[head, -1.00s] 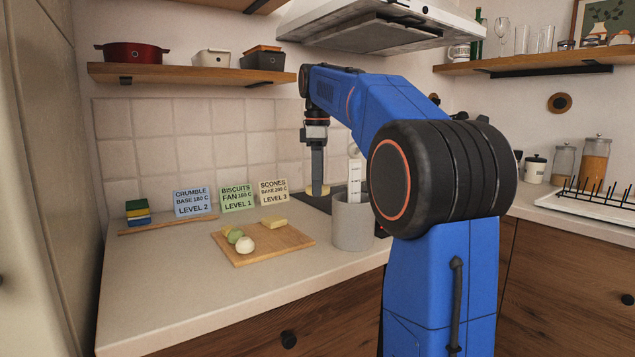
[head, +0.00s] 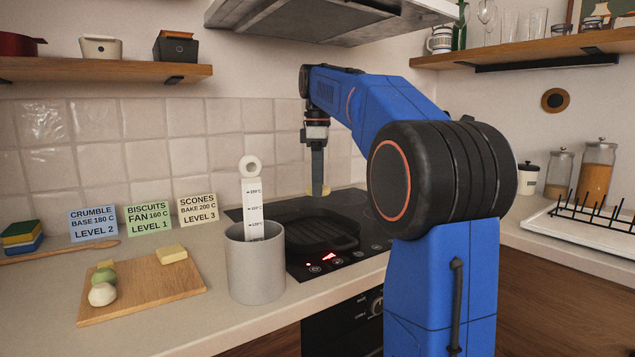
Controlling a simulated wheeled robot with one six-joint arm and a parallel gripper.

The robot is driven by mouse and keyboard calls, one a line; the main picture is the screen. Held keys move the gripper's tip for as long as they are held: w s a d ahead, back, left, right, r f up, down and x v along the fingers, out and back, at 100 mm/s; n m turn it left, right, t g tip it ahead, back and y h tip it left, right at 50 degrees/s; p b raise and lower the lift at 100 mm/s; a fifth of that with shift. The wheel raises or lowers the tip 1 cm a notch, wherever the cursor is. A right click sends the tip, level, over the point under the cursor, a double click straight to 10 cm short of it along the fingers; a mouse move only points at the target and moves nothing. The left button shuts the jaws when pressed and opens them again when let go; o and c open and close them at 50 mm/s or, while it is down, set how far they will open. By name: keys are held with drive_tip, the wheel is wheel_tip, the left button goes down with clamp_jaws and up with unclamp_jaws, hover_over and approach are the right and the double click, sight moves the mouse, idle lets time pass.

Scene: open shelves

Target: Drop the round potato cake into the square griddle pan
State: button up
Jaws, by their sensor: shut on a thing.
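My gripper (head: 317,172) points down above the black hob and is shut on a small yellowish round piece, the potato cake (head: 319,190), which shows at the fingertips. Most of the cake is hidden behind the fingers. The dark square griddle pan (head: 318,238) sits on the hob, with its handle toward the front right. In the picture the cake appears above and behind the pan; the exact height between them cannot be told.
A grey pot (head: 255,270) holding a white thermometer (head: 252,205) stands left of the hob (head: 300,268). A wooden board (head: 150,292) with several food pieces lies further left. Recipe cards (head: 148,219) lean by the wall. The range hood (head: 330,22) hangs above.

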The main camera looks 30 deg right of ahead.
drive_tip(key=shift+f, duration=2.9)
drive_tip(key=o, duration=0.9)
drive_tip(key=shift+c, duration=0.2)
wheel_tip(320, 180, up, 12)
drive_tip(key=shift+s, duration=0.1)
